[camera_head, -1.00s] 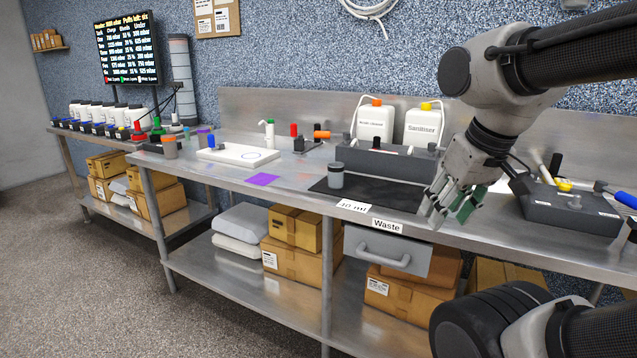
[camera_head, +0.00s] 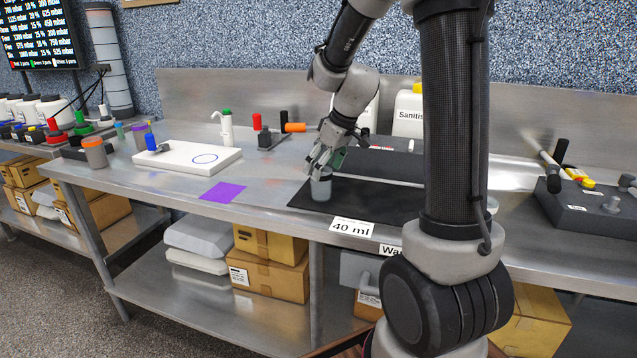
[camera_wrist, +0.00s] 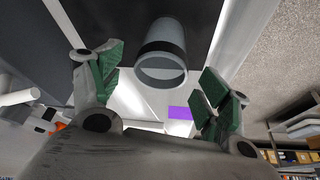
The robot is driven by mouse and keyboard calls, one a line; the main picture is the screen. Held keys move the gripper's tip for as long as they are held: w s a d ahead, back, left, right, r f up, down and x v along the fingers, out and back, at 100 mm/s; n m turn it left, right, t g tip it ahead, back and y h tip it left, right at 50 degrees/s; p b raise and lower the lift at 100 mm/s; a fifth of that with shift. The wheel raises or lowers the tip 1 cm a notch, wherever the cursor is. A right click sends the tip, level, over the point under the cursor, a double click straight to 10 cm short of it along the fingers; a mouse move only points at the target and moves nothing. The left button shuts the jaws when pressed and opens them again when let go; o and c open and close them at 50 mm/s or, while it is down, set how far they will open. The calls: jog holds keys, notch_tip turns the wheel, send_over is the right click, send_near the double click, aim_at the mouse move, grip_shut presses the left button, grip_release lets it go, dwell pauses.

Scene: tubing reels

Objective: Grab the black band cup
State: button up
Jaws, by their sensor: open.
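The black band cup (camera_head: 320,187) is a small grey cup with a dark band near its rim, standing upright on the black mat (camera_head: 386,204). In the wrist view the cup (camera_wrist: 162,50) shows large, between and beyond the green-padded fingers. My gripper (camera_head: 325,163) is open, at the top of the cup in the head view; it also shows in the wrist view (camera_wrist: 165,80). No finger visibly grips the cup. The fingers partly cover its rim in the head view, so I cannot tell whether they touch it.
A 40 ml label (camera_head: 351,227) lies at the bench's front edge. A purple square (camera_head: 223,192) and a white plate (camera_head: 187,157) lie to the left. A dark grey block (camera_head: 377,163) stands behind the mat. My arm hides part of the bench at right.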

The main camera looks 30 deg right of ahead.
jog(key=x, duration=0.6)
jog(key=shift+s, duration=0.15)
jog(key=c, duration=1.2)
